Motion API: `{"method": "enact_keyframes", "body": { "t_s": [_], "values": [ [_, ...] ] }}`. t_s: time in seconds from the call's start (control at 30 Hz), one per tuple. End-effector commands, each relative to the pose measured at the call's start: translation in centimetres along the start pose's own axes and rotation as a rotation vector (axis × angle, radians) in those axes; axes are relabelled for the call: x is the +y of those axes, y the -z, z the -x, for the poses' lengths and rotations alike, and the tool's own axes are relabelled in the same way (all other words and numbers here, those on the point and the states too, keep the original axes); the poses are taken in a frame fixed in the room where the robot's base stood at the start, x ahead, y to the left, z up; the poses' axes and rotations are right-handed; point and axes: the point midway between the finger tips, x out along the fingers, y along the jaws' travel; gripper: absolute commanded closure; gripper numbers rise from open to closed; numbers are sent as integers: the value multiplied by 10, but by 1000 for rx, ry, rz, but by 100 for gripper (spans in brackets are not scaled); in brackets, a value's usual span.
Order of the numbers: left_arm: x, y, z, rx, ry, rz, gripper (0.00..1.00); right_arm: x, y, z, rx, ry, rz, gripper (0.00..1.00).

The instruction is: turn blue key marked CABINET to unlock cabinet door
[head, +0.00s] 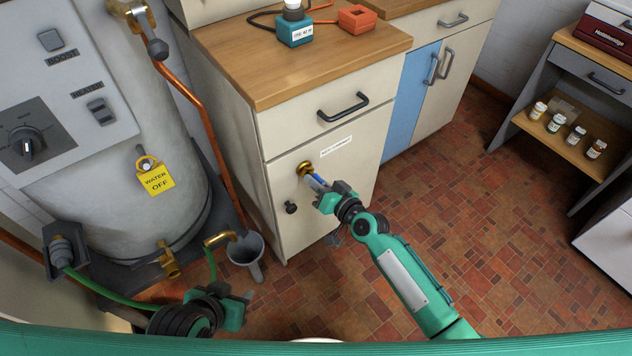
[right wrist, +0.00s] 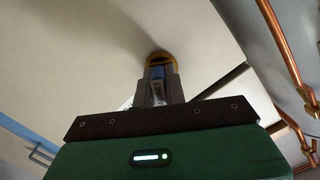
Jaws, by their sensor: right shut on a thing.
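The cream cabinet door (head: 340,205) is closed, below a drawer. Its brass lock (head: 305,169) is at the upper left of the door. My right gripper (head: 318,184) is shut on the blue key (head: 317,178), right in front of the lock. In the right wrist view the key (right wrist: 157,73) lies between the fingers and meets the brass lock (right wrist: 159,58); part of its label shows, ending in "NET". How deep the key sits is hidden. My left gripper (head: 235,292) is low at the left, empty, its fingers apart.
A dark knob (head: 291,208) is on the door below the lock. A grey boiler (head: 110,205) with a yellow WATER OFF tag (head: 157,180), a copper pipe (head: 210,130) and a funnel drain (head: 245,252) stand left. The tiled floor (head: 480,235) at right is clear.

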Motion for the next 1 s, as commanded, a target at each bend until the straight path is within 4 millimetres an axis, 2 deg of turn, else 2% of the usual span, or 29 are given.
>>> {"method": "enact_keyframes", "body": {
  "t_s": [0.7,1.0],
  "values": [
    [-2,-17,-24,0,0,0,64,-2,2,-3,6,78,-490,100],
    [-2,-17,-24,0,0,0,64,-3,4,-4,6,84,-523,100]
  ]
}}
